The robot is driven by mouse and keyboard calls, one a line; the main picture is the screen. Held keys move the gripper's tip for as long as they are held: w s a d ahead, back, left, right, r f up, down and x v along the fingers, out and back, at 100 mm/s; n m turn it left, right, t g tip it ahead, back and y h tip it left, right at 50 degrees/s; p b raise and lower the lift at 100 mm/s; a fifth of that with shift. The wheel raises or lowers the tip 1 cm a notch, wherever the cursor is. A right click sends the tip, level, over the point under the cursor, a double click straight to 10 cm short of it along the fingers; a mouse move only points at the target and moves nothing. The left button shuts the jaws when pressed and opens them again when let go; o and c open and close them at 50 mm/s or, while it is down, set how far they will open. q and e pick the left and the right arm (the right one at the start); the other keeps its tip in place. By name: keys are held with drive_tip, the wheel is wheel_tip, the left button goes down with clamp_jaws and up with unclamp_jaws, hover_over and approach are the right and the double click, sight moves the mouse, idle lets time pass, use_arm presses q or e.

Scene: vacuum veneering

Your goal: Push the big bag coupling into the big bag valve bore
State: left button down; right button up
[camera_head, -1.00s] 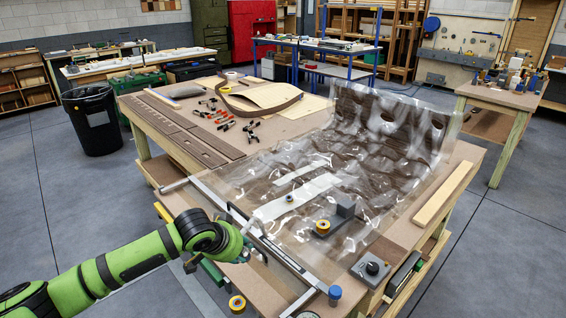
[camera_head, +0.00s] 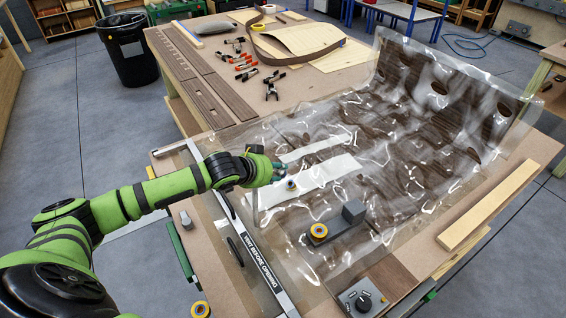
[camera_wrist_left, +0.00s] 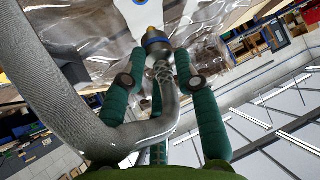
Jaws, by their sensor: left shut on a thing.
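In the left wrist view the green fingers (camera_wrist_left: 160,76) are shut around the metallic coupling (camera_wrist_left: 163,72), from which a thick grey hose (camera_wrist_left: 90,118) loops back. My right gripper is not in view.
The wrinkled clear bag (camera_head: 400,125) covers dark veneer. A grey block fixture with a yellow-ringed fitting (camera_head: 318,231) stands in front. A closure bar (camera_head: 262,258) runs along the bag's near edge. A control box with a knob (camera_head: 362,299) and a wooden batten (camera_head: 487,205) lie at right.

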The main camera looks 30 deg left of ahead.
use_arm(q)
drive_tip(key=shift+s+r, duration=0.25)
drive_tip(key=shift+s, duration=0.3)
drive_tip(key=shift+w+p, duration=0.2)
drive_tip(key=shift+p, duration=0.3)
drive_tip(key=shift+w+f+b, duration=0.25)
drive_tip(key=shift+f+b, duration=0.2)
drive_tip(key=shift+f, duration=0.15)
drive_tip(key=shift+w+f+b, duration=0.25)
drive_tip(key=shift+f+b, duration=0.2)
drive_tip(key=shift+f, duration=0.15)
drive_tip(key=shift+w+d+f+b, duration=0.15)
drive_tip(key=shift+w+f+b, duration=0.55)
drive_tip(key=shift+f, duration=0.25)
drive_tip(key=shift+w+f+b, duration=0.2)
drive_tip(key=shift+f+b, duration=0.1)
drive_tip(key=shift+f, duration=0.1)
drive_tip(key=shift+d, duration=0.1)
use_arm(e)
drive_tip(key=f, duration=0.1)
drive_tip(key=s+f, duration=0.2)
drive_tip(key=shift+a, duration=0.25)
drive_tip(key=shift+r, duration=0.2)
use_arm(q)
drive_tip(key=shift+p, duration=0.3)
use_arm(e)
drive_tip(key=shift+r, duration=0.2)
